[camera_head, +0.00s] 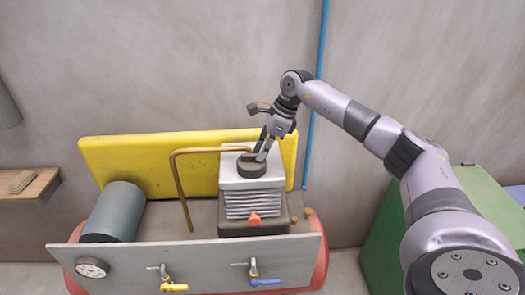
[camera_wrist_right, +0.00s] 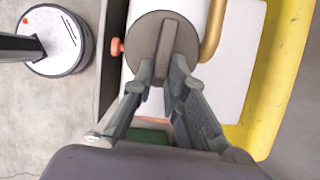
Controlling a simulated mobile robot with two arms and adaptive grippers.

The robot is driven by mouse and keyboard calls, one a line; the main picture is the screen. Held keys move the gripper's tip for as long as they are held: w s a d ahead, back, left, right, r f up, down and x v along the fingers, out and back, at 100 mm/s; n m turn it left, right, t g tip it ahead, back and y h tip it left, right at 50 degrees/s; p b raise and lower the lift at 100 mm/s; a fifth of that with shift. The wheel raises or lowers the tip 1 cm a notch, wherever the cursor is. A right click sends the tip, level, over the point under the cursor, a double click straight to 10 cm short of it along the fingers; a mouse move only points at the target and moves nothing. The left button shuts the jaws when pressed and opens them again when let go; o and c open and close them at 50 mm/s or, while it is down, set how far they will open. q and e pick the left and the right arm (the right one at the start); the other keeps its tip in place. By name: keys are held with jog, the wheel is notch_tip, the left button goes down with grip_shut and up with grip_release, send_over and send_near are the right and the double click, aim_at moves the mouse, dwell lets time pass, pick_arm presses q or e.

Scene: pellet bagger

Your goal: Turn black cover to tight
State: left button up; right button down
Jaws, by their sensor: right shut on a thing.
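The black cover (camera_head: 251,167) is a round dark cap on top of the ribbed grey compressor head (camera_head: 252,200) in the head view. In the right wrist view the cover (camera_wrist_right: 145,42) is a dark disc with a raised bar (camera_wrist_right: 167,52) across its middle. My right gripper (camera_head: 263,153) reaches down to the cover from above. In the right wrist view my right gripper (camera_wrist_right: 165,72) has its fingertips on both sides of the bar, shut on it. How tightly the cover sits cannot be seen. My left gripper is not in view.
A copper pipe (camera_head: 178,185) bends up beside the head, before a yellow panel (camera_head: 130,160). A grey motor cylinder (camera_head: 114,212) stands left. The front panel (camera_head: 205,268) carries a gauge (camera_head: 92,268), a yellow-handled valve (camera_head: 173,287) and a blue-handled valve (camera_head: 265,282). A green cabinet (camera_head: 378,235) stands right.

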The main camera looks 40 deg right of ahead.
aim_at(252, 164)
dwell(0.5)
jog(key=m+b, duration=0.1)
jog(key=m+t+h+b, duration=0.1)
jog(key=m, duration=0.1)
jog(key=s+a+m+b, duration=0.1)
jog(key=shift+f+m, duration=0.1)
jog(key=shift+m, duration=0.2)
jog(key=m+h+b, duration=0.1)
jog(key=m, duration=0.1)
jog(key=a+m+h+b, duration=0.1)
jog(key=m, duration=0.1)
jog(key=m+t+b, duration=0.1)
jog(key=m, duration=0.1)
jog(key=shift+s+a+h+b, duration=0.15)
jog(key=shift+a+h+b, duration=0.15)
jog(key=shift+a+h, duration=0.1)
jog(key=m, duration=0.2)
jog(key=a+m+h+b, duration=0.1)
jog(key=shift+m, duration=0.4)
jog(key=shift+w+a+m+g+h+b, duration=0.15)
jog(key=shift+m+h+b, duration=0.25)
jog(key=shift+m, duration=0.3)
jog(key=shift+w+a+m+g+h+b, duration=0.15)
jog(key=shift+m+h+b, duration=0.2)
jog(key=shift+m, duration=0.35)
jog(key=shift+r, duration=0.2)
jog(key=c, duration=1.6)
grip_release()
jog(key=shift+s, duration=0.1)
jog(key=shift+f, duration=0.1)
